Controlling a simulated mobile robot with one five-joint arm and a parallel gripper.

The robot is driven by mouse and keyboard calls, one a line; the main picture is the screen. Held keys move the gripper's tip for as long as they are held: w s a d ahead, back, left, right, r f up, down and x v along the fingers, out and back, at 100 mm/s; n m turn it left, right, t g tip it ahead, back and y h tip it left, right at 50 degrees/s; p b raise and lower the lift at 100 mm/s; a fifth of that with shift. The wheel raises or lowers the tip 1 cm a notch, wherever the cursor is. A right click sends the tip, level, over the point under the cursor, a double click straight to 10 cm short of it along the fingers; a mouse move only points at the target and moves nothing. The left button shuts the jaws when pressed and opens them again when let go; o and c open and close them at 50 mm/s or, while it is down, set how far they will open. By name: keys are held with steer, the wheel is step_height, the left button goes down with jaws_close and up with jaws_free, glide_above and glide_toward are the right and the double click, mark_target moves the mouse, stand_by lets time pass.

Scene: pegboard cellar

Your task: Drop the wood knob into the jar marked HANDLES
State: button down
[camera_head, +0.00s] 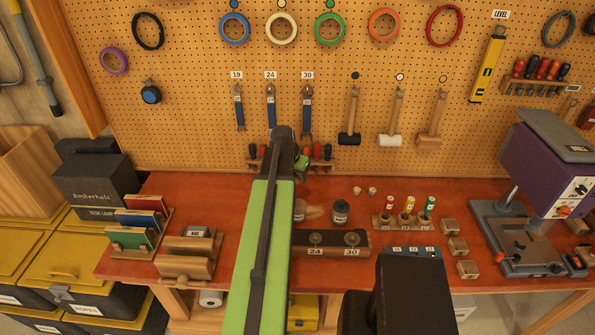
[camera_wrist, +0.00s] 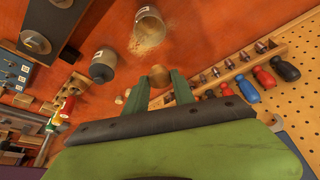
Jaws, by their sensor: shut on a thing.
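My gripper (camera_wrist: 160,84) is shut on a round wood knob (camera_wrist: 159,76), which shows between its green fingertips in the wrist view. In the head view my gripper (camera_head: 302,166) is near the pegboard, and the knob in it is hidden. A clear jar (camera_wrist: 149,32) with tan contents lies beyond the fingertips in the wrist view; it also shows beside my arm in the head view (camera_head: 312,213). A darker grey jar (camera_wrist: 103,67) stands near it, also in the head view (camera_head: 340,213). I cannot read either jar's label. The held knob is apart from both jars.
Two small wood knobs (camera_head: 357,191) (camera_head: 372,191) stand on the red bench (camera_head: 210,205). A dark block (camera_head: 332,250) marked 24 and 30 lies in front of the jars. A screwdriver rack (camera_wrist: 225,70) is close beside my gripper. A drill press (camera_head: 540,180) stands at right.

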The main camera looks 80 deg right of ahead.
step_height(320, 180, down, 6)
steer(key=b, duration=0.5)
steer(key=shift+r, duration=0.1)
steer(key=c, duration=1)
jaws_free()
steer(key=shift+o, duration=0.2)
steer(key=shift+a+r+p, duration=0.2)
steer(key=shift+r+p, duration=0.25)
steer(key=shift+r, duration=0.1)
steer(key=p+v, duration=1.4)
steer(key=v, duration=0.2)
steer(key=shift+p, duration=0.4)
